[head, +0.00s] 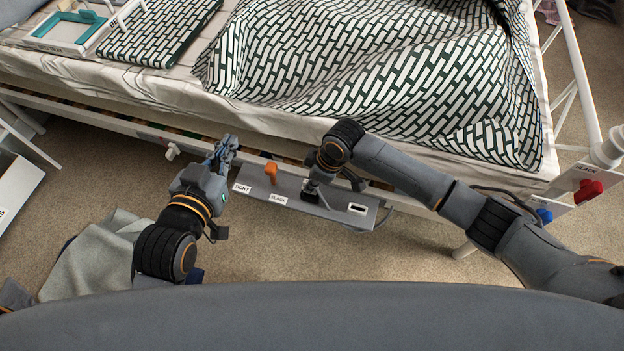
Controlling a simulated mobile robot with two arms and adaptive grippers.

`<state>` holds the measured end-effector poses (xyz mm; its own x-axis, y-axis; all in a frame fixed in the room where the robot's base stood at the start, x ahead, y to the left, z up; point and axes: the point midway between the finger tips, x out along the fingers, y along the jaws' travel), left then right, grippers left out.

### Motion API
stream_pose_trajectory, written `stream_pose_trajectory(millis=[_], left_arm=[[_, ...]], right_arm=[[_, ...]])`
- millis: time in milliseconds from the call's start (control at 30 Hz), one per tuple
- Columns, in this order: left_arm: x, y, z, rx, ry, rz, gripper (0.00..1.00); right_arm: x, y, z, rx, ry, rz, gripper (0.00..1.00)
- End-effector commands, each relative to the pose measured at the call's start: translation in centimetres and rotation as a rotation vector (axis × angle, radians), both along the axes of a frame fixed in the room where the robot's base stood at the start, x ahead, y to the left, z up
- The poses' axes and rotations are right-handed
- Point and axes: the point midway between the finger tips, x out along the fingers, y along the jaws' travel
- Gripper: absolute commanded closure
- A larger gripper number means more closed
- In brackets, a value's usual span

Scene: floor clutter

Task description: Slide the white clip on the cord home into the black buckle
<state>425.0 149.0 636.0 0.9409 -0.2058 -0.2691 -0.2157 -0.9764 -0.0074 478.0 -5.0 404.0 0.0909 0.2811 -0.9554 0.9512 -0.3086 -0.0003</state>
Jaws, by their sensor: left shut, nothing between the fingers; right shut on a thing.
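The black buckle and the cord cannot be told apart clearly there. My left gripper (228,142) is shut and empty, left of the panel beside the bed rail.
The bed (430,70) has a green-and-white patterned cover. A white knob (172,151) is on its rail. A red knob (588,190) and a blue knob (545,216) are at the right.

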Motion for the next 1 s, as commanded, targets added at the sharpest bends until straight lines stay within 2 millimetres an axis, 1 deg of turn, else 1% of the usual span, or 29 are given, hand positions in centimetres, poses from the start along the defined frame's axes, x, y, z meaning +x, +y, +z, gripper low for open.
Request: stream_pose_trajectory(millis=[633,1000], left_arm=[[-0.1,0.1,-0.1,0.003,0.005,0.0,1.0],[-0.6,0.3,-1.2,0.016,0.067,0.002,1.0]], right_arm=[[0.0,0.0,0.0,0.0,0.0,0.0,1.0],[0.0,0.0,0.0,0.0,0.0,0.0,1.0]])
